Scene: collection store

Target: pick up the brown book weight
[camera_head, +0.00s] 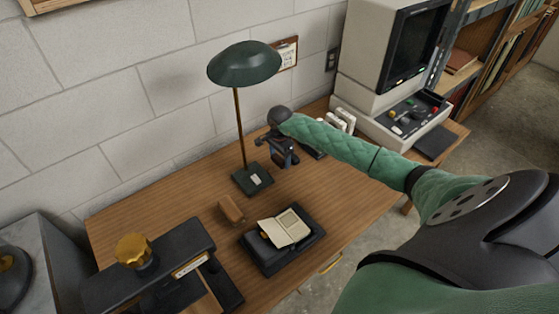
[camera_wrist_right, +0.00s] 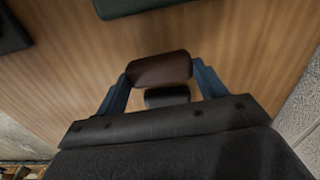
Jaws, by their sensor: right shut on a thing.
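My right gripper (camera_head: 282,158) hangs above the desk, to the right of the green lamp's stem. In the right wrist view its blue fingers (camera_wrist_right: 160,85) are shut on a dark brown rounded block, the brown book weight (camera_wrist_right: 158,68). A smaller dark piece (camera_wrist_right: 167,96) shows behind the block, towards the palm; I cannot tell whether it belongs to it. In the head view the held block is hard to make out against the gripper. A lighter brown lump (camera_head: 231,210) lies on the desk left of the book cradle. My left gripper is not in view.
A green lamp (camera_head: 244,64) stands close left of the gripper. A black cradle (camera_head: 283,255) holds an open book (camera_head: 285,228). A press with a gold knob (camera_head: 134,250) is at front left. A computer terminal (camera_head: 385,62) stands at the right. Bare desk (camera_head: 345,200) lies right of the cradle.

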